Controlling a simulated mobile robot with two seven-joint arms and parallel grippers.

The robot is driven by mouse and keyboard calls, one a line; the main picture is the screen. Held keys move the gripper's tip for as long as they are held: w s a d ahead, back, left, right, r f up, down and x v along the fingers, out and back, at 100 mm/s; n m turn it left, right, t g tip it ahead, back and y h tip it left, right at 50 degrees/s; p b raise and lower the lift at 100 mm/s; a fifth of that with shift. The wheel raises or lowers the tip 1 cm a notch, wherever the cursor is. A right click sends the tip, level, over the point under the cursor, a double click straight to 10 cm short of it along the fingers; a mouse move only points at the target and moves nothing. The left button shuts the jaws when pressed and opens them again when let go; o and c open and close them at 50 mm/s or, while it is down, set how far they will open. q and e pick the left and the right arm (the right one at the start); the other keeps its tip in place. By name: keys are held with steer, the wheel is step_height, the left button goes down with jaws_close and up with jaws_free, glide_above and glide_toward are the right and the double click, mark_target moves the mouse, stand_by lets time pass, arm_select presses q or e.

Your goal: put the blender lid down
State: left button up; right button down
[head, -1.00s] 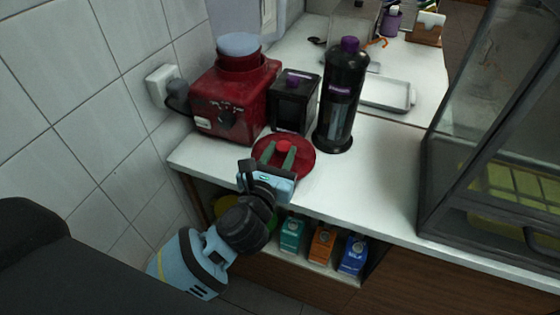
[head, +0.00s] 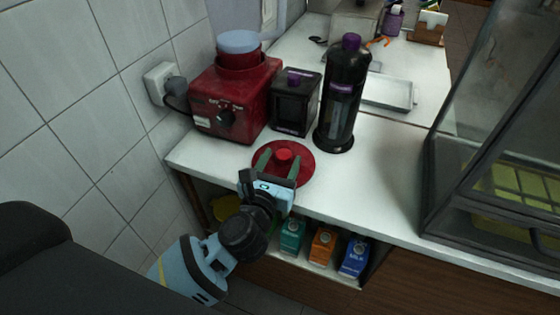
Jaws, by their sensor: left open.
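The red round blender lid (head: 303,169) lies flat on the white counter near its front edge, its raised knob (head: 283,155) facing up. My left gripper (head: 276,162) is open at the lid, with one green finger on each side of the knob and gaps between fingers and knob. The red blender base (head: 222,103) stands behind to the left, with a pale blue-grey disc on its red collar. My right gripper is not in the view.
A black box with a purple knob (head: 293,100) and a tall black bottle (head: 342,100) stand just behind the lid. A glass case (head: 480,150) fills the right. Cartons (head: 322,245) stand on the shelf below. The counter right of the lid is clear.

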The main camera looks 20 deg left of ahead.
arm_select(q)
steer(key=shift+s+r, duration=0.1)
steer(key=shift+r, duration=0.05)
steer(key=s+b, duration=0.1)
steer(key=s, duration=1)
steer(key=shift+s, duration=0.4)
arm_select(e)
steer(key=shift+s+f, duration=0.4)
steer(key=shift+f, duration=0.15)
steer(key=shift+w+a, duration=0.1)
